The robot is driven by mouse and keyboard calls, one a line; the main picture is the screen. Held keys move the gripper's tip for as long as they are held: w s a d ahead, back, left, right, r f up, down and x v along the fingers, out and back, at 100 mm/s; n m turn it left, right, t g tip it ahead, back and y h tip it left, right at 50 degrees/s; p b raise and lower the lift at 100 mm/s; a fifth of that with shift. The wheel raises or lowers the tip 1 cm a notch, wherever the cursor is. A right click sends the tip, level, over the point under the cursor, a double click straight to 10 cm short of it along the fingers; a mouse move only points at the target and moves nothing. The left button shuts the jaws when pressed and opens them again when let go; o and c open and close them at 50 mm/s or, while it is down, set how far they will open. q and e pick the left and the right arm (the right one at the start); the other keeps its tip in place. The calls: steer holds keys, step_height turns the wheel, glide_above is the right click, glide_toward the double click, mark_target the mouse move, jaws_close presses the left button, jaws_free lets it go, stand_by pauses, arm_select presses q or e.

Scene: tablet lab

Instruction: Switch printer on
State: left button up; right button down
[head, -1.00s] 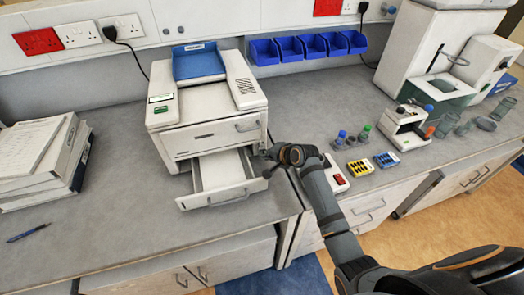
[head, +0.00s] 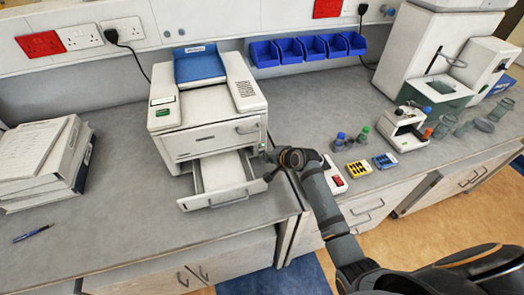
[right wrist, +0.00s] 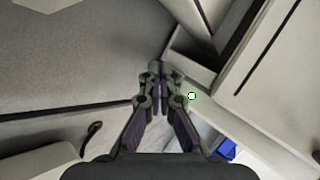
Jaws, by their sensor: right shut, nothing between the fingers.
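The white printer (head: 205,110) stands on the grey bench, with a blue top tray (head: 199,64), a small display (head: 161,99) and a green-marked panel below it. Its lower paper drawer (head: 222,172) is pulled out at the front. My right gripper (head: 268,158) is shut and empty at the printer's front right side, beside the open drawer. In the right wrist view its closed fingertips (right wrist: 157,66) point at pale printer panels. A small green-ringed light spot (right wrist: 192,96) shows just right of the fingers. Whether the fingertips touch the printer cannot be told. My left gripper is not in view.
Stacked binders (head: 45,160) and a pen (head: 33,233) lie at the left. Right of my arm are a small device with a red switch (head: 337,181), colored racks (head: 358,168), bottles and a white instrument (head: 404,128). Blue bins (head: 290,50) hang on the wall.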

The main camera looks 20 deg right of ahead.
steer(key=s+p, duration=0.4)
steer(key=s, duration=0.1)
steer(key=shift+r+p, duration=0.2)
steer(key=shift+p, duration=0.2)
steer(key=shift+s+d+f, duration=0.1)
steer(key=shift+s+f, duration=0.05)
steer(key=shift+s, duration=0.35)
steer(key=shift+f, duration=0.1)
